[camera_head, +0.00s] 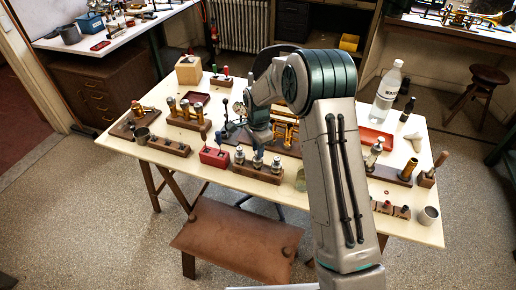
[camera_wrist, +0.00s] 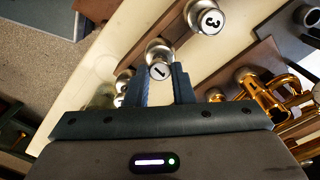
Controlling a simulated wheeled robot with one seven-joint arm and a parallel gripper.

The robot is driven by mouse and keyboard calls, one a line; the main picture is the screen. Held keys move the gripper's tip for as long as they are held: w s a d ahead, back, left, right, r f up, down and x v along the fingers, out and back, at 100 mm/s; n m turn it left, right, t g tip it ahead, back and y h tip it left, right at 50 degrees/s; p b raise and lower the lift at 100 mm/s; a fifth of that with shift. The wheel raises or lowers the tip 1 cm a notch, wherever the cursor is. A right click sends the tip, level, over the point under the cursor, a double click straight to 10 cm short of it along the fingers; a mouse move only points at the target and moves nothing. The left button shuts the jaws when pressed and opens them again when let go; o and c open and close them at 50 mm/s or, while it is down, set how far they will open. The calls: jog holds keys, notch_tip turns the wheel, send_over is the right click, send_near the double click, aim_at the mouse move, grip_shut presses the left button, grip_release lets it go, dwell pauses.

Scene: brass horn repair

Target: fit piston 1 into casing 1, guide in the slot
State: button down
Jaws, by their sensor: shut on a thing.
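Piston 1 (camera_wrist: 160,70), silver-capped and marked "1", shows between the two fingers of my gripper (camera_wrist: 161,82) in the wrist view. My gripper is shut on it. In the head view my gripper (camera_head: 258,146) is low over a wooden rack (camera_head: 256,174) of silver-capped pistons. Whether piston 1 still stands in the rack or is lifted clear, I cannot tell. Piston 3 (camera_wrist: 208,18) is at the upper right of piston 1. Another silver cap (camera_wrist: 123,80) is at its left. The brass horn (camera_wrist: 278,100) lies to the right; casing 1 cannot be singled out.
A red block (camera_head: 214,157) and a wooden block (camera_head: 168,146) stand left of the rack. A glass jar (camera_head: 300,180) is close to its right. A white bottle (camera_head: 387,95) and a red tray (camera_head: 372,138) are farther right. My arm hides part of the table.

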notch_tip(320, 180, up, 10)
jog(key=p, duration=0.4)
jog(key=shift+f+p, duration=0.15)
jog(key=shift+p, duration=0.2)
dwell(1.1)
